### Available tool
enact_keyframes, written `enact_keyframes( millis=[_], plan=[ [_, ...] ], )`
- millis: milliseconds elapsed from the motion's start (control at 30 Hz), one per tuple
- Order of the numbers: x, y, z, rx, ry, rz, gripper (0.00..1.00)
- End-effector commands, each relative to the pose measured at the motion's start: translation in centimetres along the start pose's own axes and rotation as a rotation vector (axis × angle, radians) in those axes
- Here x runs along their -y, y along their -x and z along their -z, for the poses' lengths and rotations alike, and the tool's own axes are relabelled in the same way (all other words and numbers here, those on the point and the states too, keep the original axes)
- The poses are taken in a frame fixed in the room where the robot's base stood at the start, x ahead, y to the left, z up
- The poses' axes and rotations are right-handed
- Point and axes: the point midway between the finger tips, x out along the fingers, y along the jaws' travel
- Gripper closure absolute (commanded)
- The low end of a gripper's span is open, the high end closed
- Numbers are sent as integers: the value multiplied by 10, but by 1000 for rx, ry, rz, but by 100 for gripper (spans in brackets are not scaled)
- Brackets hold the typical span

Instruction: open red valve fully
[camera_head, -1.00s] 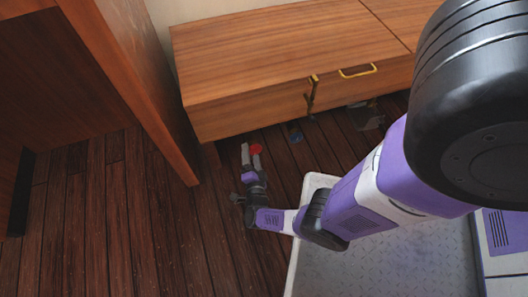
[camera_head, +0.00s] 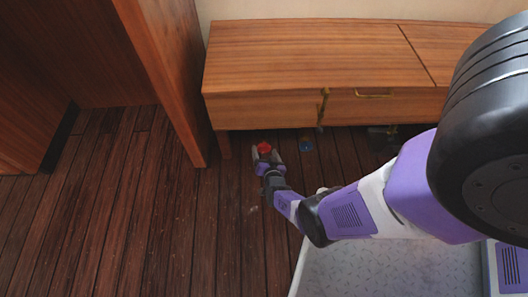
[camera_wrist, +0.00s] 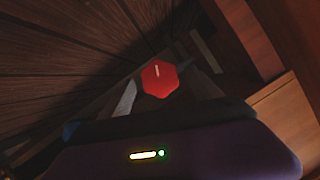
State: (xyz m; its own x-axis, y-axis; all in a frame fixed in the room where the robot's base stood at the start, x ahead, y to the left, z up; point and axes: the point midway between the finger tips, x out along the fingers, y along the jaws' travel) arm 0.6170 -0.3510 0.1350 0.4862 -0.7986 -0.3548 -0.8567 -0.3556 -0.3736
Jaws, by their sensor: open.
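The red valve (camera_head: 264,148) is low by the floor, just in front of the wooden cabinet's underside. In the wrist view it shows as a red, many-sided knob (camera_wrist: 160,78) with a pale line mark on its face. My gripper (camera_head: 266,159) is open at the valve. In the wrist view the two fingers lie on the left and right of the knob. I cannot tell whether either finger touches it. The valve's stem and base are hidden.
A long wooden cabinet (camera_head: 300,65) with yellow handles stands above the valve. A small blue thing (camera_head: 305,143) is under it to the right. A wooden panel (camera_head: 170,75) stands at the left. The plank floor (camera_head: 150,220) is clear.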

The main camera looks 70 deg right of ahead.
Motion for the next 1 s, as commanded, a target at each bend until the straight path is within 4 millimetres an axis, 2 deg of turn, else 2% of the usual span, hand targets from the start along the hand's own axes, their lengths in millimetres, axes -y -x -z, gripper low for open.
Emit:
enact_keyframes(
  millis=[100, 233, 600, 667, 900, 933, 1000],
  plan=[
    [-2, -16, -3, -1, -2, -2, 28],
    [-1, -25, -1, -2, -2, -1, 28],
    [0, -28, 0, 0, -1, -1, 28],
    [0, -28, 0, 0, -1, -1, 37],
    [0, -28, 0, 0, -1, 0, 84],
    [0, -28, 0, 0, -1, 0, 88],
    [0, -28, 0, 0, 2, -2, 88]
  ],
)
